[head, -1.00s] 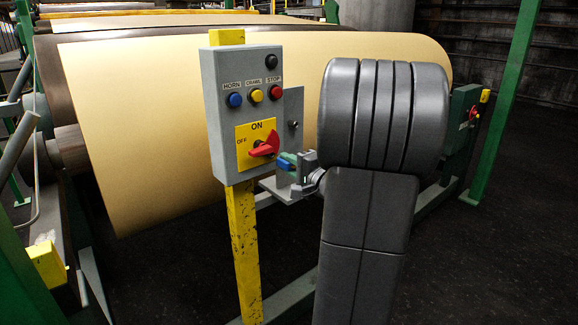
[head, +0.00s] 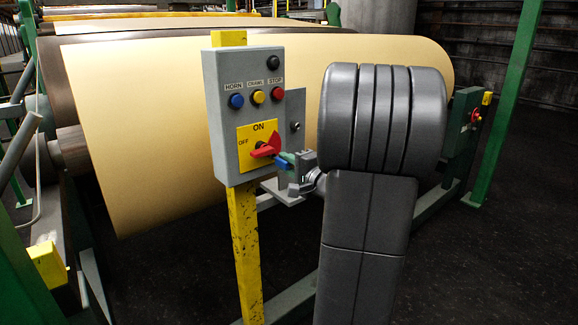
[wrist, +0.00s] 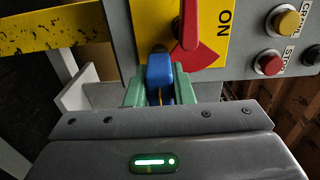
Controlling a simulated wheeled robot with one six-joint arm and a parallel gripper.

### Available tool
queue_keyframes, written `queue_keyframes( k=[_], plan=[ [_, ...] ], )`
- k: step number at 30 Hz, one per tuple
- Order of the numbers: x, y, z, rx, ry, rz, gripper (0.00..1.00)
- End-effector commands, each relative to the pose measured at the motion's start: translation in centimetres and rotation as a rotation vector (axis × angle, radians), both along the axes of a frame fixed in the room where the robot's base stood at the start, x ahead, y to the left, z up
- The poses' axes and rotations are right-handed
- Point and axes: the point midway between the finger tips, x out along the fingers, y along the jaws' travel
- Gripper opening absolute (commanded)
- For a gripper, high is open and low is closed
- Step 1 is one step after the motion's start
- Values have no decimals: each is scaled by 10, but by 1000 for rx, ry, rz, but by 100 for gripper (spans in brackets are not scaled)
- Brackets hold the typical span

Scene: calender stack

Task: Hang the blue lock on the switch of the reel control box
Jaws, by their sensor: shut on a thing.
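The reel control box (head: 228,122) is a grey box on a yellow post. Its red rotary switch (head: 265,147) sits on a yellow ON/OFF plate and also shows at the top of the wrist view (wrist: 187,28). My gripper (head: 292,160) is shut on the blue lock (wrist: 159,72), with green fingertips (wrist: 160,88) on both sides of it. In the head view the lock (head: 283,162) is just below and right of the switch handle. In the wrist view it lies just short of the switch. I cannot tell whether they touch; its shackle is not clearly visible.
A grey bracket shelf (head: 283,191) juts out beside the box's lower right. Blue, yellow and red buttons (head: 257,96) sit above the switch. The yellow post (head: 244,250) stands below, and a large paper roll (head: 140,130) lies behind.

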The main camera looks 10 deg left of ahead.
Motion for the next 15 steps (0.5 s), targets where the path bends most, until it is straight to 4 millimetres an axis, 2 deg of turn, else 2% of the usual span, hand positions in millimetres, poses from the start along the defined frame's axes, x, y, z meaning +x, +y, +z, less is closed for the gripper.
queue_keyframes(
  k=[15],
  plan=[
    [7, 9, 0, 1, 0, 0, 0]
  ],
)
